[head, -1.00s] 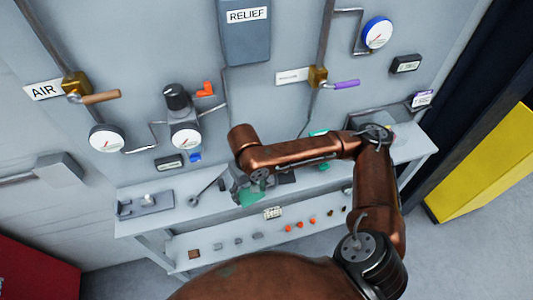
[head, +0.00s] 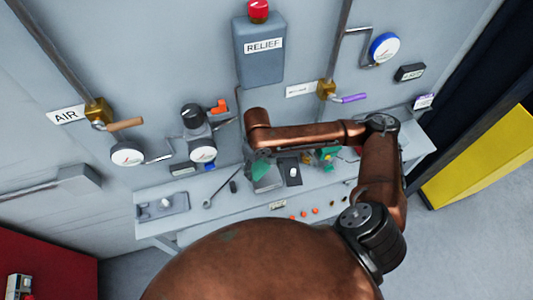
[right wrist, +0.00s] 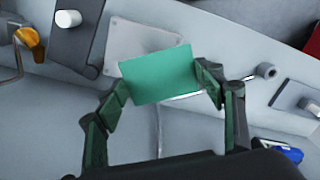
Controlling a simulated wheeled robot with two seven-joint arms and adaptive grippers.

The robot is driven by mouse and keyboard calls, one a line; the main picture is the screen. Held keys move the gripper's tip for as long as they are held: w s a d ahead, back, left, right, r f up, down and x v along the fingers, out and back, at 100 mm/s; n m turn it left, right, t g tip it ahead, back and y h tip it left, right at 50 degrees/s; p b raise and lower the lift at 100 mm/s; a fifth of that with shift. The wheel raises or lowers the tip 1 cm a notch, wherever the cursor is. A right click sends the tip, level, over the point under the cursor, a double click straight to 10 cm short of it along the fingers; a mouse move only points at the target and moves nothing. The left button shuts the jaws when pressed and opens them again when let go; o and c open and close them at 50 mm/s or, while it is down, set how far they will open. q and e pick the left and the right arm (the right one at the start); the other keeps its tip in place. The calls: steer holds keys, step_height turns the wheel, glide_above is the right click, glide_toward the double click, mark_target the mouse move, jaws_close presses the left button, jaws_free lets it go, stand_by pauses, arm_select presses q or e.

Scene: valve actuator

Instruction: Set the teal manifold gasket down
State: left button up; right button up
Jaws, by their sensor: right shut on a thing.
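The teal manifold gasket (head: 261,167) is a flat rectangular piece, held over the workbench. In the right wrist view the gasket (right wrist: 158,75) lies between the two fingers of my right gripper (right wrist: 165,84), which is shut on its opposite edges. In the head view my right gripper (head: 256,163) hangs below the copper arm, partly hidden by it. A light grey plate (right wrist: 128,42) shows behind the gasket in the wrist view, partly covered by it. I cannot tell how high the gasket is above it. My left gripper is not in view.
The bench (head: 240,208) carries a dark plate with a white knob (head: 292,172), a wrench (head: 220,188) and a grey fixture (head: 163,204) at the left. Gauges and a grey RELIEF box (head: 263,58) are on the wall behind.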

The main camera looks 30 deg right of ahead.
mark_target(265, 166)
steer(key=d+n+p, duration=0.1)
steer(key=p, duration=0.1)
steer(key=d+n+p, duration=0.1)
steer(key=p, duration=0.2)
steer(key=shift+d+r, duration=0.35)
steer(key=shift+d, duration=0.05)
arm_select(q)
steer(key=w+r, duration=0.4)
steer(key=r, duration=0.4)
arm_select(e)
steer(key=shift+d+f+n, duration=0.1)
steer(key=shift+n, duration=0.2)
steer(key=shift+s+d+f, duration=0.1)
steer(key=shift+f, duration=0.2)
steer(key=shift+f+b, duration=0.8)
steer(key=shift+b, duration=0.2)
step_height(265, 166, down, 4)
steer(key=b, duration=0.4)
steer(key=shift+r+b, duration=0.15)
steer(key=shift+b, duration=0.25)
steer(key=shift+f+b, duration=0.6)
steer(key=shift+b, duration=0.25)
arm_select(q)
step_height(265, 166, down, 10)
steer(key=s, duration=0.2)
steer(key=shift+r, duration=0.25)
arm_select(e)
steer(key=shift+f, duration=0.55)
steer(key=o, duration=1.2)
